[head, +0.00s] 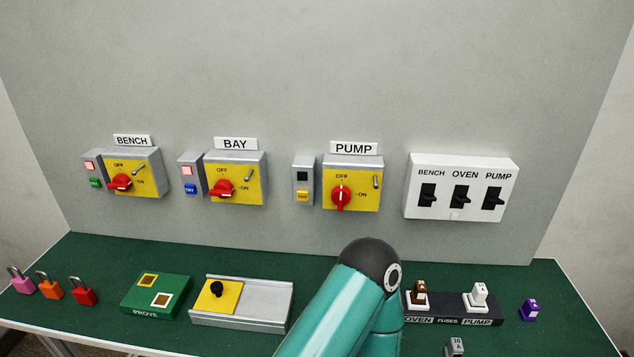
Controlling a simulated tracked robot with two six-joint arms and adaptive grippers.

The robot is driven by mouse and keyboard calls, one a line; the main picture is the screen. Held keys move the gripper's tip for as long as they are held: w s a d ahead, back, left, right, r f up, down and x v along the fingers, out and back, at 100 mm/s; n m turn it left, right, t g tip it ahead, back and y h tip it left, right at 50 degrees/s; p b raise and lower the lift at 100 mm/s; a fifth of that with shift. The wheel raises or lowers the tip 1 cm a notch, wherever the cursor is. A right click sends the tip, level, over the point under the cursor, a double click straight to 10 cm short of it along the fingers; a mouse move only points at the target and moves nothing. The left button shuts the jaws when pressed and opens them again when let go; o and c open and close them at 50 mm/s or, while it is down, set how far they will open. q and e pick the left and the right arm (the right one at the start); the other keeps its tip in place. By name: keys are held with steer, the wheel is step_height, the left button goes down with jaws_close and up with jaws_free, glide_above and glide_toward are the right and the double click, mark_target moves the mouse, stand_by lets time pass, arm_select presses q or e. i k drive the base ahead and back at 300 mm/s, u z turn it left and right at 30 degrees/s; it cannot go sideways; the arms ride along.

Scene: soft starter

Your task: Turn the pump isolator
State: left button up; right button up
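The pump isolator (366,200) is a grey box with a yellow face on the wall, under a PUMP label (354,148). Its red knob (341,196) stands upright, with its white mark toward OFF. A small metal lever (376,182) sits at the face's upper right. The narrow box beside it has a dark lamp (302,176) and a yellow button (302,196). A teal link of one of my arms rises at the bottom centre, below the isolator. Neither of my grippers shows.
Bench isolator (146,187) and bay isolator (250,192) hang to the left, knobs toward ON, lamps lit. A switch box (460,208) hangs right. The green bench (540,325) holds padlocks (83,292), a PROVE box (172,283), a grey tray (265,302) and a fuse holder (450,312).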

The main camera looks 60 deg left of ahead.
mark_target(339, 195)
steer(key=z, duration=1.2)
steer(key=i, duration=0.1)
steer(key=u, duration=2.7)
steer(key=k, duration=0.85)
steer(key=u, duration=0.1)
steer(key=i, duration=0.85)
steer(key=u, duration=0.05)
